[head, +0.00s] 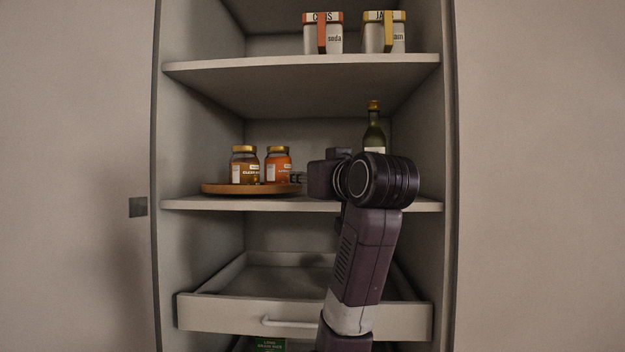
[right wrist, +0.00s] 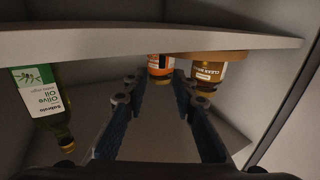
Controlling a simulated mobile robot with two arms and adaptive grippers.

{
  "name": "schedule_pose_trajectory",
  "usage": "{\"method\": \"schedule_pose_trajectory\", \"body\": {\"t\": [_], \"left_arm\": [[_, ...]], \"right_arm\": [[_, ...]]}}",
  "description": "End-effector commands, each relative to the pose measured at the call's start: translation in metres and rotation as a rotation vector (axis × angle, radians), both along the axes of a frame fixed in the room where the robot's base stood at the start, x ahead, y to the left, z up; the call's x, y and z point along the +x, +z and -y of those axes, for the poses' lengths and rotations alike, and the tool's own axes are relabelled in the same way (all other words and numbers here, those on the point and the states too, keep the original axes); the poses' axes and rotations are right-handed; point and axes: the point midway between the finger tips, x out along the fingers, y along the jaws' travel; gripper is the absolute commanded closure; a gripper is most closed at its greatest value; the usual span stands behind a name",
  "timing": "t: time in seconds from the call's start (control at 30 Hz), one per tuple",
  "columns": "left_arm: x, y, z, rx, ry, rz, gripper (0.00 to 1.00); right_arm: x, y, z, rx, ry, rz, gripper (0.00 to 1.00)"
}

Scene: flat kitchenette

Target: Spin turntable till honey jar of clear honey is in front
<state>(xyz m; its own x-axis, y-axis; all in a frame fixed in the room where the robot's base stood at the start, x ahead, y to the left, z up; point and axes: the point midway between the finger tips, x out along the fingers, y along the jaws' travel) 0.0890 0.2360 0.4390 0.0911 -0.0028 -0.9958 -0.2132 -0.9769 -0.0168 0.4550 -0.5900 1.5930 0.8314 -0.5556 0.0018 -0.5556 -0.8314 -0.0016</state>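The round wooden turntable (head: 215,189) sits on the middle shelf at the left. On it stand two gold-lidded jars. The left one, amber-brown with a label that reads as clear honey (head: 244,166), shows in the right wrist view (right wrist: 208,74) at the right. The right one, an orange jar (head: 278,166), appears between my fingers in the right wrist view (right wrist: 160,67). My right gripper (head: 298,178) points left at the turntable's right side; its fingers (right wrist: 157,82) are apart with nothing clasped. Whether they touch the rim is unclear. My left gripper is out of view.
An olive oil bottle (head: 374,132) stands behind my right arm on the same shelf, and at the left in the right wrist view (right wrist: 42,100). Two labelled canisters (head: 322,35) (head: 384,35) stand on the shelf above. An open drawer (head: 230,312) juts out below.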

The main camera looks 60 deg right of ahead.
Motion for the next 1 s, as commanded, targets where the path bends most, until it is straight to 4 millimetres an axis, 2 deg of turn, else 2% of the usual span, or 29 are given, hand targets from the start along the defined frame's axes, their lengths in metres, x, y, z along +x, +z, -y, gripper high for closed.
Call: {"method": "schedule_pose_trajectory", "body": {"t": [0.1, 0.3, 1.0], "left_arm": [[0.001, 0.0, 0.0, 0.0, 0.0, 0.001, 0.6], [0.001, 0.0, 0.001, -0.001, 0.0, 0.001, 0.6], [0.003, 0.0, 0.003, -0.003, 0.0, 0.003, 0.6]], "right_arm": [[-0.016, 0.001, -0.01, -0.001, -0.002, 0.004, 0.75], [-0.027, 0.0, -0.018, -0.001, 0.0, -0.001, 0.75], [-0.028, 0.0, -0.018, 0.0, 0.0, 0.0, 0.75]]}}
